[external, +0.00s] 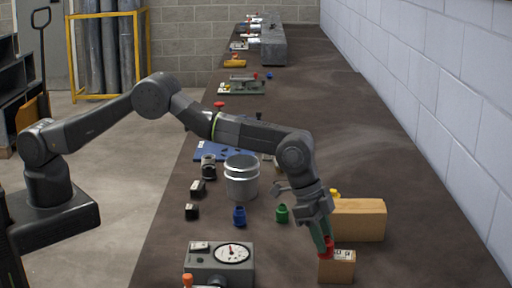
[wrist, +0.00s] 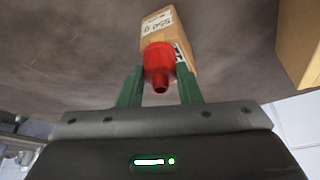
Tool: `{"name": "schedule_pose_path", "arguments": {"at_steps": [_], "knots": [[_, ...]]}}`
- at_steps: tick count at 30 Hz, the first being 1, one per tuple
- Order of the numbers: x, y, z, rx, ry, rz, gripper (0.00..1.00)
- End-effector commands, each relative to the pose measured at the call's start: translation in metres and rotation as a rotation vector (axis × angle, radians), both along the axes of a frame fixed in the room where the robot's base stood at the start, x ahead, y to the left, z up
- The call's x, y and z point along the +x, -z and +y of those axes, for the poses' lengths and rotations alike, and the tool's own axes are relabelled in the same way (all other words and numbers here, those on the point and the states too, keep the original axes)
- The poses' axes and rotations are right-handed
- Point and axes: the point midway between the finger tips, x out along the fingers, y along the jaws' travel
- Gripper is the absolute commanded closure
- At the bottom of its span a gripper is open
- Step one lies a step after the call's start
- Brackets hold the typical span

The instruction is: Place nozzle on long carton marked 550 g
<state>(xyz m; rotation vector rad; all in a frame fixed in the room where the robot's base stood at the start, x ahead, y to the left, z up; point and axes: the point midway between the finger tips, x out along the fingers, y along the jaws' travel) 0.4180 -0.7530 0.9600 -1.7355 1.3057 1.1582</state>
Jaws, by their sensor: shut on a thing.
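The red nozzle (external: 327,247) is held between the green fingers of my gripper (external: 322,238). In the wrist view the red nozzle (wrist: 159,66) sits between the two fingertips (wrist: 160,88), its narrow end toward the camera. A brown carton (external: 337,268) with a white label on top is right at the nozzle. In the wrist view this carton (wrist: 180,45) has a label that reads 550 g, upside down. The nozzle overlaps the carton's top in the external view; I cannot tell whether they touch.
A larger tan carton (external: 360,221) stands just behind, with a yellow piece (external: 335,193) near its left end. A green nozzle (external: 282,214), a blue nozzle (external: 239,216) and a metal canister (external: 241,180) stand to the left. A dial scale (external: 220,264) is at front left. The bench right side is clear.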

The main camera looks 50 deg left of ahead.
Motion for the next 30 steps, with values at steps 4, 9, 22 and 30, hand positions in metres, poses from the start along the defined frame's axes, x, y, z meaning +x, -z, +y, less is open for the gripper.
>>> {"name": "schedule_pose_path", "arguments": {"at_steps": [4, 9, 22, 30], "knots": [[0.0, 0.002, 0.0, 0.001, 0.0, 0.0, 0.51], [0.0, 0.002, 0.0, 0.001, 0.0, 0.0, 0.47], [-0.003, -0.025, 0.01, -0.001, 0.0, 0.0, 0.47], [-0.008, -0.074, 0.029, -0.002, 0.0, -0.001, 0.47]]}}
